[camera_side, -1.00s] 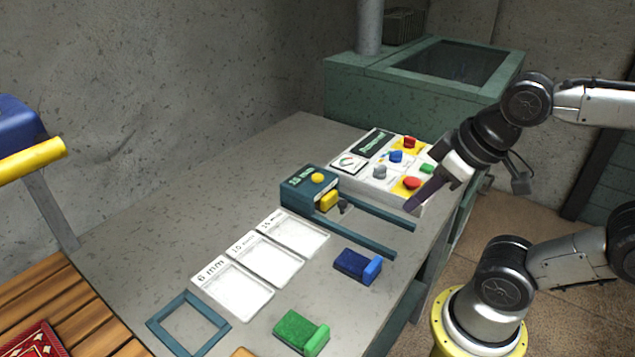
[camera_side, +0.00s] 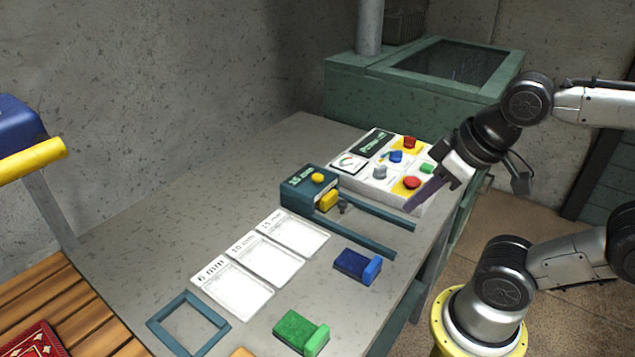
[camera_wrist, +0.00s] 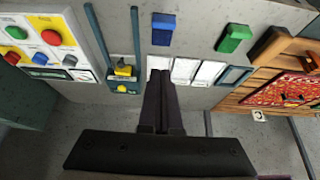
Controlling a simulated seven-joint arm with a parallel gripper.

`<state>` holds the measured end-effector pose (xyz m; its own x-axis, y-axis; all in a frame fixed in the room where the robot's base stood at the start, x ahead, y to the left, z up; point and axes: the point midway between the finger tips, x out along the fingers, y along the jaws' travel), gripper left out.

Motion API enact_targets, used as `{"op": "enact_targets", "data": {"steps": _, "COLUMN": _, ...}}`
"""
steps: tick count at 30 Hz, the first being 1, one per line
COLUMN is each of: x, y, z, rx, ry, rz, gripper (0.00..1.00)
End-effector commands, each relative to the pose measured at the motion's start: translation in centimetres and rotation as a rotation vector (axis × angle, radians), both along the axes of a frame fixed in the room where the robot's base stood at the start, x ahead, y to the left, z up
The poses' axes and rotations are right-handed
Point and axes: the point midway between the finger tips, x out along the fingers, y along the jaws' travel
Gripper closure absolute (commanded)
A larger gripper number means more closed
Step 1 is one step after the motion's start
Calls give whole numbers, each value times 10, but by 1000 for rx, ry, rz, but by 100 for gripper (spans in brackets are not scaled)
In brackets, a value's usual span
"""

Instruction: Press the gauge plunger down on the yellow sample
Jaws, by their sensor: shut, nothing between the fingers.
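The teal gauge (camera_side: 303,196) stands at the middle of the table, with a display that seems to read "15 mm". A round yellow knob (camera_side: 318,178) sits on its top, apparently the plunger. A yellow block (camera_side: 328,201), apparently the sample, is at its front face between two teal rails, by a small dark knob. Whether the plunger touches the sample is hidden. In the wrist view the gauge (camera_wrist: 124,80) lies left of my fingers. My gripper (camera_side: 409,208) is shut and empty, right of the gauge near the control panel, apart from both.
A control panel (camera_side: 351,182) with several coloured knobs stands behind my fingers. A blue block (camera_side: 356,266) and a green block (camera_side: 301,332) lie toward the front edge. White labelled cards (camera_side: 232,290) and a teal frame (camera_side: 188,322) lie left. The table's back left is clear.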

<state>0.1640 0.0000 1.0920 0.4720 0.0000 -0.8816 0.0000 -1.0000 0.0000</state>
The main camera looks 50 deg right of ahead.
Motion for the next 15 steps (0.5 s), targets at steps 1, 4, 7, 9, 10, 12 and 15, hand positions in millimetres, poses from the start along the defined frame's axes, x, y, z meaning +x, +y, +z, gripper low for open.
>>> {"op": "enact_targets", "data": {"steps": 1, "x": 0, "y": 0, "z": 0, "rx": 0, "ry": 0, "rz": 0, "gripper": 100}}
{"op": "enact_targets", "data": {"steps": 4, "x": 0, "y": 0, "z": 0, "rx": 0, "ry": 0, "rz": 0, "gripper": 100}}
{"op": "enact_targets", "data": {"steps": 7, "x": 0, "y": 0, "z": 0, "rx": 0, "ry": 0, "rz": 0, "gripper": 100}}
{"op": "enact_targets", "data": {"steps": 9, "x": 0, "y": 0, "z": 0, "rx": 0, "ry": 0, "rz": 0, "gripper": 100}}
{"op": "enact_targets", "data": {"steps": 10, "x": 0, "y": 0, "z": 0, "rx": 0, "ry": 0, "rz": -1, "gripper": 100}}
{"op": "enact_targets", "data": {"steps": 12, "x": 0, "y": 0, "z": 0, "rx": 6, "ry": -1, "rz": -11, "gripper": 100}}
{"op": "enact_targets", "data": {"steps": 15, "x": 3, "y": 3, "z": 2, "rx": 53, "ry": -17, "rz": -65, "gripper": 100}}
